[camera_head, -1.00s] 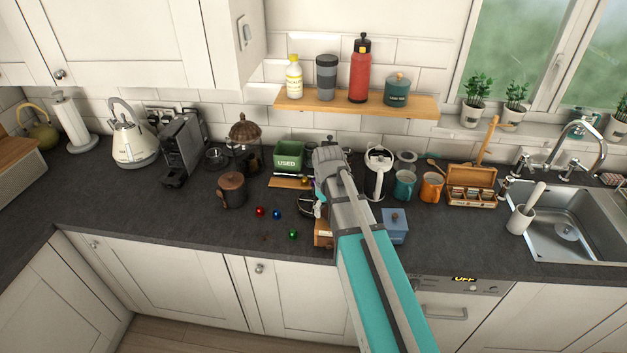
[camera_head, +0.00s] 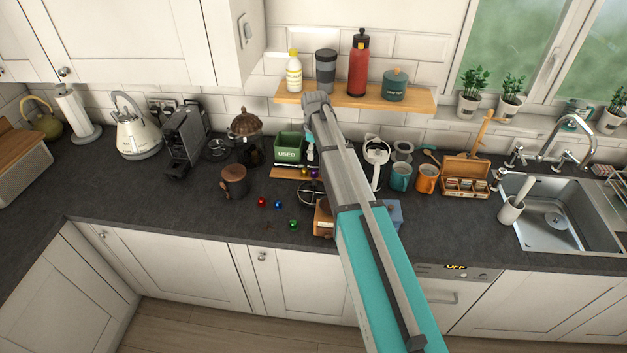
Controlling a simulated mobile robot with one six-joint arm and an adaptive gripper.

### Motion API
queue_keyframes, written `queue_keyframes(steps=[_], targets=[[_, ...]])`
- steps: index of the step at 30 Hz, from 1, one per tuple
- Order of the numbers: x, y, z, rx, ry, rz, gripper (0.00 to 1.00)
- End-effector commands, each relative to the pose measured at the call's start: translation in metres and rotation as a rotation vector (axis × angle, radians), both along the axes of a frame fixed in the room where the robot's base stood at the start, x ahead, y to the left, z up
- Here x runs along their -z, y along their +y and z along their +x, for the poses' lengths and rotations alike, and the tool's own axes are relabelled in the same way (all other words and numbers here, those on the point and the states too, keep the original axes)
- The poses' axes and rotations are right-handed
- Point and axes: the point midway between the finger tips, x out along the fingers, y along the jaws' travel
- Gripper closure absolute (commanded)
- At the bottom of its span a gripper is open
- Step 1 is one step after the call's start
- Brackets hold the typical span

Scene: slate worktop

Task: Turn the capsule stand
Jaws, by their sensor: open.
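No capsule stand shows clearly enough to be named with certainty. A brown domed piece with a knob (camera_head: 245,123) stands on a dark body at the back, left of the green bin; it may be the stand. Loose capsules lie on the worktop: red (camera_head: 262,202), blue (camera_head: 278,204) and green (camera_head: 293,225). Small purple and gold ones show near my gripper (camera_head: 311,160). My gripper is open, pointing down beside the green bin, apart from the brown domed piece. My arm hides part of it and what lies behind.
A green bin marked USED (camera_head: 289,147) stands beside my gripper. A lidded brown pot (camera_head: 234,181), a wooden box (camera_head: 323,218) and a blue box (camera_head: 394,214) stand nearby. A wooden shelf (camera_head: 355,97) overhangs the back. The front-left worktop (camera_head: 160,210) is clear.

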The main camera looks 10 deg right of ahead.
Motion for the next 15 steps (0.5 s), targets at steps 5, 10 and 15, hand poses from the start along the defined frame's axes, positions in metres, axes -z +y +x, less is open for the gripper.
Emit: queue_keyframes(steps=[5,10,15], targets=[[0.003,0.000,0.000,0.000,0.000,0.000,0.30],[0.010,0.001,0.000,0.000,0.000,0.000,0.30],[0.021,0.001,0.000,0.000,0.000,0.000,0.30]])
